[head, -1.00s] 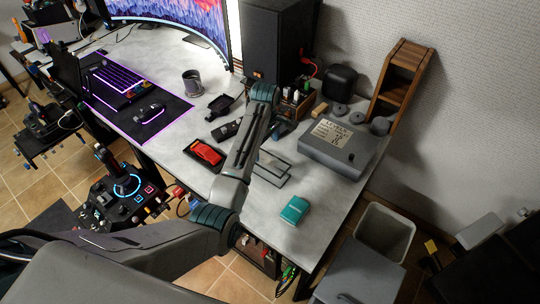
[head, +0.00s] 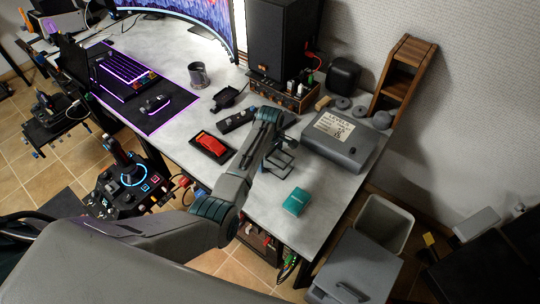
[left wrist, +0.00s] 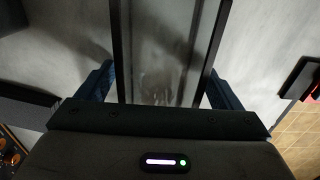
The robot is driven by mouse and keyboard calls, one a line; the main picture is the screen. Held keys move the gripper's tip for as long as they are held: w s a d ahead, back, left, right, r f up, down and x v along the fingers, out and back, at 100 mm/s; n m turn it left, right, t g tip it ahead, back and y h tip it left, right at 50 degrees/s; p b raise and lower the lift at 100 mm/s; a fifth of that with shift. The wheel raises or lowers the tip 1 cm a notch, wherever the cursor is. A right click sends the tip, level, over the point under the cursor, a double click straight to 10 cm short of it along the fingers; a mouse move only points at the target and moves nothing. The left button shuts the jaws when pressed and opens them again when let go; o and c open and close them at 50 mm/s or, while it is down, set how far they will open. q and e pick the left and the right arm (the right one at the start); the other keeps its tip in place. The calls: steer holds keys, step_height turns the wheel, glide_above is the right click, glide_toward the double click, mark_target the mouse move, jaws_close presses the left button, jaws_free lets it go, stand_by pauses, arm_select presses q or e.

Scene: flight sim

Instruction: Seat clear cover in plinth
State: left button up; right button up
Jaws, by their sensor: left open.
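The clear cover (head: 277,166) is a see-through box with thin dark edges, standing on the grey desk; my left gripper partly hides it. In the left wrist view the cover (left wrist: 168,50) lies between my two blue fingers, with a gap at each side. My right gripper is not in view.
A teal box (head: 296,201) lies on the desk in front of the cover. A grey case (head: 340,150) stands to the right. A small black object (head: 236,120) lies behind the plinth. A mug (head: 197,76) and keyboard (head: 125,80) are further left.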

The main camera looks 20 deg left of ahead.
arm_select(q)
steer(key=c, duration=1.1)
steer(key=shift+r, duration=0.1)
